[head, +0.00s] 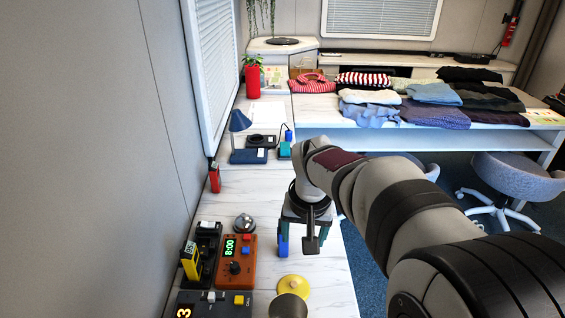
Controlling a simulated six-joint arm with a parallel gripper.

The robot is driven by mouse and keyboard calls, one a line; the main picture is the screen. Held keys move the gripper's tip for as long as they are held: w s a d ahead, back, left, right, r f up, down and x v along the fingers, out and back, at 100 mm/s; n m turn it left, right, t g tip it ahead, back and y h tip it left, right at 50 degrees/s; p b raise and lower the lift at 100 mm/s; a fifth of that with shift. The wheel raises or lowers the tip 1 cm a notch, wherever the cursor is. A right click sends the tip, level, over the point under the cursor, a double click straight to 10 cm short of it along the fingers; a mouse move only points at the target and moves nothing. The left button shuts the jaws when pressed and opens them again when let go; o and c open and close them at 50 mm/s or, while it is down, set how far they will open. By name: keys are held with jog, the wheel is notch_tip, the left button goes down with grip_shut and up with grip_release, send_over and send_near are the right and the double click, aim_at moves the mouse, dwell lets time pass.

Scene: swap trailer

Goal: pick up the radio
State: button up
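A yellow upright handset (191,262) with a small number on it stands in a black holder at the lower left of the head view; it looks like the radio, but I cannot be sure. My gripper (303,244) points down over the right part of the counter, to the right of the handset and well apart from it. Its blue and teal fingers stand apart, and it looks open. A dark grey piece hangs between them; I cannot tell whether it is part of the gripper.
An orange box (237,261) with a green display stands between handset and gripper. A dark panel (222,304), a yellow disc (293,288) and a grey round object (288,306) are in front. A blue lamp (248,155) and red vase (252,81) stand farther back. The counter's middle is mostly clear.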

jog(key=w+a+f+n+t, duration=0.1)
jog(key=w+a+f, duration=0.1)
jog(key=w, duration=0.4)
jog(key=w+a+f+n, duration=0.1)
jog(key=w+a+f, duration=0.1)
jog(key=w, duration=0.3)
jog(key=shift+t, duration=0.3)
jog(key=x, duration=1.5)
jog(key=shift+s+d+f, duration=0.15)
jog(key=shift+d+f, duration=0.15)
jog(key=shift+f, duration=0.05)
grip_shut()
